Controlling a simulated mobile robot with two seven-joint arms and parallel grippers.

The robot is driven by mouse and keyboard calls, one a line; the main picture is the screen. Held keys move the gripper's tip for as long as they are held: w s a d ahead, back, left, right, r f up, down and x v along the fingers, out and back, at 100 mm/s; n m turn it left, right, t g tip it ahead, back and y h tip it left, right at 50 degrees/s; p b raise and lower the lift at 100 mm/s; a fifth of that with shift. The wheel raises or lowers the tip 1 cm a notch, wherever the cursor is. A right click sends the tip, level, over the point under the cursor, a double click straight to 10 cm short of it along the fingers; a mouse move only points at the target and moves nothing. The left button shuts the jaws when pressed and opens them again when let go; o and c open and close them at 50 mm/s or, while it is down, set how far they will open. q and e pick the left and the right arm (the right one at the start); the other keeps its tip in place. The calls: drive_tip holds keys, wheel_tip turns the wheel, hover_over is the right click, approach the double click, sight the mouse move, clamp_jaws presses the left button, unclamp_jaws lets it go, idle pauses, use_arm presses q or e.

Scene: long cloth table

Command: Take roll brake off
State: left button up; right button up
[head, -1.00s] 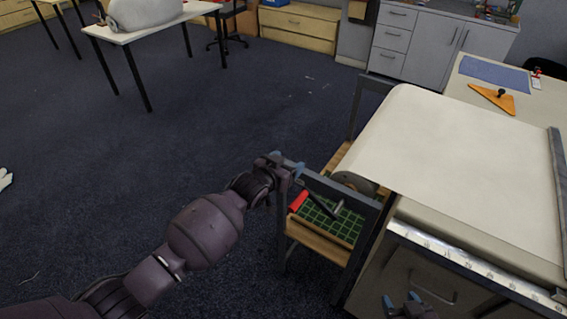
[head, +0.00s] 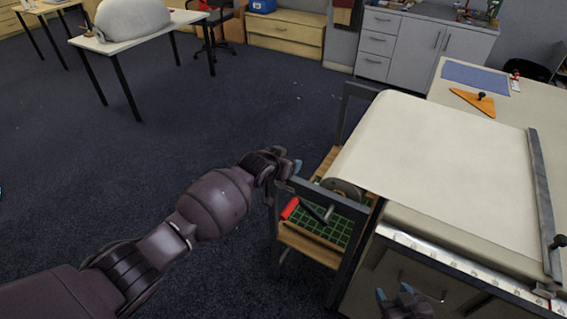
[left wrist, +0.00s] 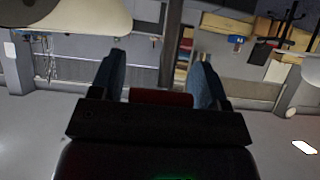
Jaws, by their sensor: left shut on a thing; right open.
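A roll stand holds a roll (head: 341,188) of white sheet, which runs up over the table. A lever with a red handle (head: 290,208) shows at the stand's near end. My left gripper (head: 290,161) is at the top of the stand's dark frame, above that handle. In the left wrist view its fingers (left wrist: 160,82) stand on both sides of a dark red bar (left wrist: 160,97), and they are shut on it. I cannot tell whether this bar is the red handle. My right gripper (head: 393,294) is open and empty at the table's near side.
The table (head: 430,212) carries the white sheet (head: 425,150), a dark bar (head: 543,200) and an orange triangle (head: 474,101). A green gridded mat (head: 335,230) lies on the stand's wooden shelf. Open floor lies left, with a white table (head: 135,32) farther off.

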use_arm(q)
drive_tip(key=shift+f, duration=0.15)
use_arm(e)
drive_tip(key=shift+s, duration=0.15)
drive_tip(key=shift+r, duration=0.1)
use_arm(q)
drive_tip(key=o, duration=0.9)
drive_tip(key=shift+c, duration=0.2)
drive_tip(key=o, duration=0.4)
drive_tip(key=shift+d+f, duration=0.1)
use_arm(e)
drive_tip(key=shift+w+a+r, duration=0.1)
drive_tip(key=shift+w+r, duration=0.2)
drive_tip(key=shift+w, duration=0.35)
use_arm(q)
drive_tip(key=shift+r, duration=0.2)
